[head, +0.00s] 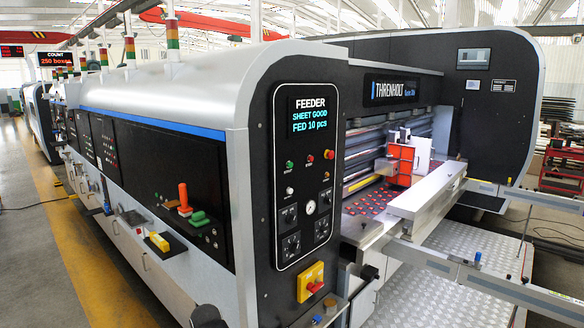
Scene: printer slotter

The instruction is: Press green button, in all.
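A small green button (290,165) sits on the black control panel (305,250) on the end of the large machine. It is at the left of a row, with a small red button (310,158) and a larger red button (328,154) to its right. The display (312,116) above reads "FEEDER, SHEET GOOD, FED 10 pcs". A larger green object (199,219) lies on the machine's side, next to an orange upright handle (184,196). I cannot make out my gripper in this view.
A yellow and red switch (311,282) is low on the panel. Metal rails (500,285) stick out at the right above a tread-plate platform (455,245). A dark rounded shape (207,316) shows at the bottom edge. The floor at left (40,260) is clear.

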